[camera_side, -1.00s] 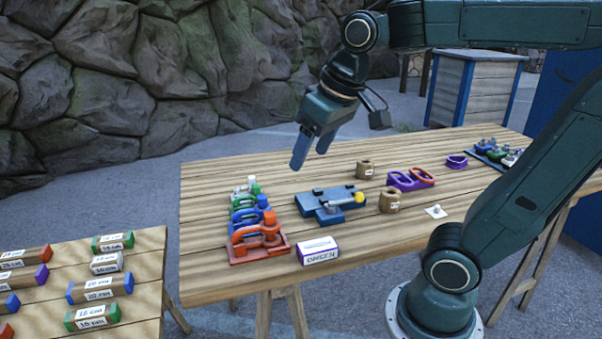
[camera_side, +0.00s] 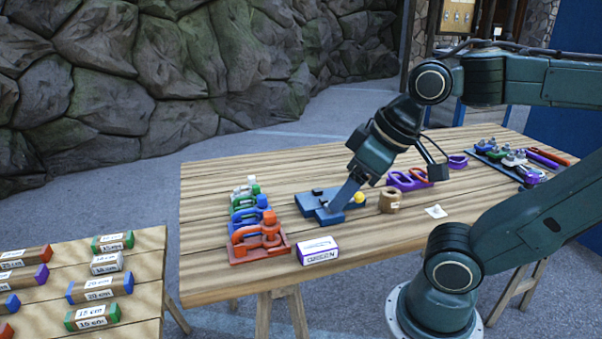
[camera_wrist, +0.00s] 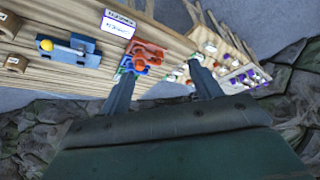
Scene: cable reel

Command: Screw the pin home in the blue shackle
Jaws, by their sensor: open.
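The blue shackle (camera_side: 246,215) stands in a row of coloured shackles at the table's left end, between the green one and the orange one. A blue pin head (camera_side: 263,201) shows at its top right; how far the pin is in, I cannot tell. In the wrist view the blue shackle (camera_wrist: 127,66) is partly hidden by the orange one and a finger. My gripper (camera_side: 340,207) is open and tilted, right of the row. In the side view it overlaps the blue fixture with the yellow knob (camera_side: 360,197); whether it touches is unclear. Nothing shows between its fingers (camera_wrist: 162,66).
An orange shackle (camera_side: 262,250) stands at the row's near end, with a labelled box (camera_side: 317,251) beside it. The table's left rear is clear.

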